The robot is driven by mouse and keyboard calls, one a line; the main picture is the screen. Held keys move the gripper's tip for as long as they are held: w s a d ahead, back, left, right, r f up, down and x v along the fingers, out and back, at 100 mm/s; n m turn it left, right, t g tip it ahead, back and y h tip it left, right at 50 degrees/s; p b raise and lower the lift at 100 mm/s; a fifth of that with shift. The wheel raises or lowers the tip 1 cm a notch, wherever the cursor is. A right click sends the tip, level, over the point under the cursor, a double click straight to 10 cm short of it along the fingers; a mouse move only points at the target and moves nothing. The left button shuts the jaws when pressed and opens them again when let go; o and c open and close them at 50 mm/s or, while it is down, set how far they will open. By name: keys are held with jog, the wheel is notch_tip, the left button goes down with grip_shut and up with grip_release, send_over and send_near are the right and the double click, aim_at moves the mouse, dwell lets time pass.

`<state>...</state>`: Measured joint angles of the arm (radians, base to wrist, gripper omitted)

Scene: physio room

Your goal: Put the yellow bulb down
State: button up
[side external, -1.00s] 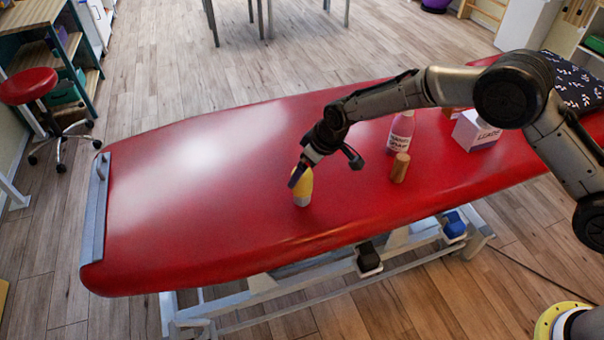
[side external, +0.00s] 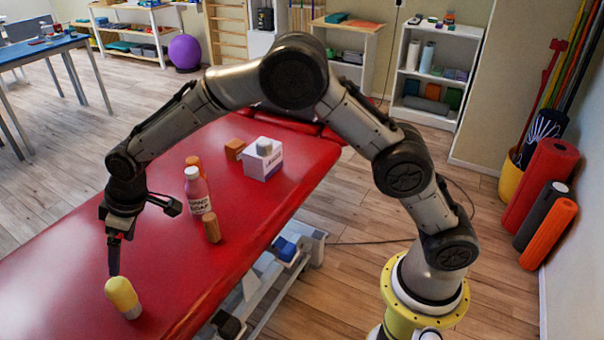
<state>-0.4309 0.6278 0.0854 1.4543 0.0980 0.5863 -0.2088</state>
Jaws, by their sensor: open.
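The yellow bulb (side external: 122,294) has a rounded yellow top and a pale lower end.
A pink soap bottle (side external: 197,190), a wooden cylinder (side external: 212,228), an orange-brown block (side external: 235,149) and a white box (side external: 262,160) with a small pale item (side external: 264,146) on it stand farther back. The table around the bulb is otherwise clear.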

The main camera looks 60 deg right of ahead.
jog(key=s+d+r+m+t+h, duration=0.1)
jog(key=s+d+r+m, duration=0.2)
jog(key=s+d+r, duration=1.3)
jog(key=s+d+m, duration=0.1)
jog(key=s+d, duration=0.4)
jog(key=s, duration=0.5)
jog(key=s+d+f+m+h, duration=0.1)
jog(key=s+d, duration=0.3)
jog(key=s, duration=0.6)
jog(key=shift+s+d+f+m+t+h, duration=0.3)
jog(key=shift+s+d+m+t, duration=0.1)
jog(key=shift+m, duration=0.4)
